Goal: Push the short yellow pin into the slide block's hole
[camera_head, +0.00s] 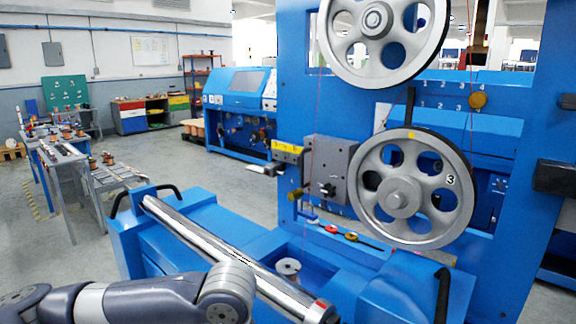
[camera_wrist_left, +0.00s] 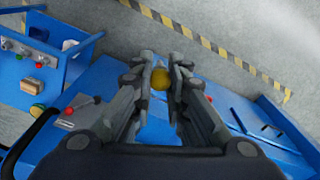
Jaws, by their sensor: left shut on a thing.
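The short yellow pin (camera_wrist_left: 161,78) shows as a round yellow end between the fingers of my left gripper (camera_wrist_left: 160,70) in the left wrist view. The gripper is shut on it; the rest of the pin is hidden. In the head view only my left arm shows at the bottom left, with its gripper out of frame. The grey slide block (camera_head: 332,168) sits on the blue machine, left of the lower pulley. I cannot make out its hole for certain. My right gripper is in neither view.
Two big grey pulleys, the upper (camera_head: 375,20) and the lower (camera_head: 398,200), stand close to the slide block's right. A steel roller (camera_head: 220,250) crosses the blue base (camera_head: 195,205).

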